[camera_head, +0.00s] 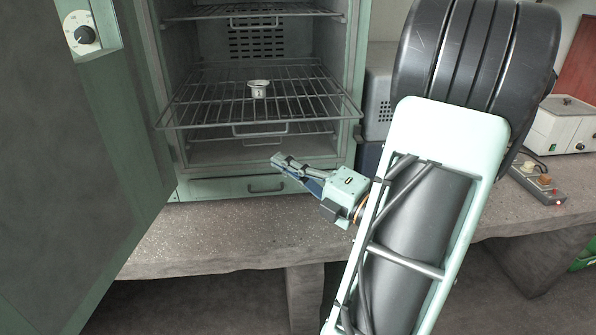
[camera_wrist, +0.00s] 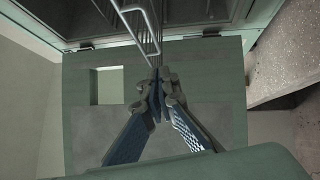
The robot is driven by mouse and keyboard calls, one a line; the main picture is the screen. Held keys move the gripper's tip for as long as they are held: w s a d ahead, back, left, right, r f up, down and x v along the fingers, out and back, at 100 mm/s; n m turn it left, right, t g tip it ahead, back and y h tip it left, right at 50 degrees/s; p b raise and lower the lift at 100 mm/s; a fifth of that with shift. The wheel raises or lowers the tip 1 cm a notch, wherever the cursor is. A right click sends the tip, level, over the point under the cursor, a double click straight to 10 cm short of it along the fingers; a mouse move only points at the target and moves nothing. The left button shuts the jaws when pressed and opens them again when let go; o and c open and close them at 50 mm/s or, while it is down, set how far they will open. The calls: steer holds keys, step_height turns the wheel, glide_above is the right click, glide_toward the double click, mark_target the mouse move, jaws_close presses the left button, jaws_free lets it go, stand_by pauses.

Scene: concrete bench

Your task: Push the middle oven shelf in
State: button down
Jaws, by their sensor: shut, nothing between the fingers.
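The oven (camera_head: 360,60) stands open on the bench. Its middle wire shelf (camera_head: 200,125) sticks out past the front opening, with a small metal cup-like piece (camera_head: 259,90) standing on it. A wire handle (camera_head: 260,131) hangs at the shelf's front edge. My gripper (camera_head: 277,160) is shut and empty, in front of the oven and lower in the picture than that handle. In the wrist view my fingertips (camera_wrist: 157,80) are together, close to shelf wires and a wire handle (camera_wrist: 150,22). Whether they touch is unclear.
The oven door (camera_head: 75,150) stands open at the left. An upper shelf (camera_head: 225,12) and a lower shelf are inside the oven. A grey box (camera_head: 378,100) stands to the oven's right. The bench (camera_head: 210,235) is clear in front.

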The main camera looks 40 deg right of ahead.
mark_target(255, 135)
steer(key=w, duration=0.2)
steer(key=w+r, duration=0.1)
steer(key=w, duration=0.1)
steer(key=w+d, duration=0.1)
steer(key=w, duration=0.2)
steer(key=shift+r+b, duration=0.2)
steer(key=shift+b, duration=0.15)
steer(key=shift+w+d, duration=0.1)
steer(key=shift+w, duration=0.05)
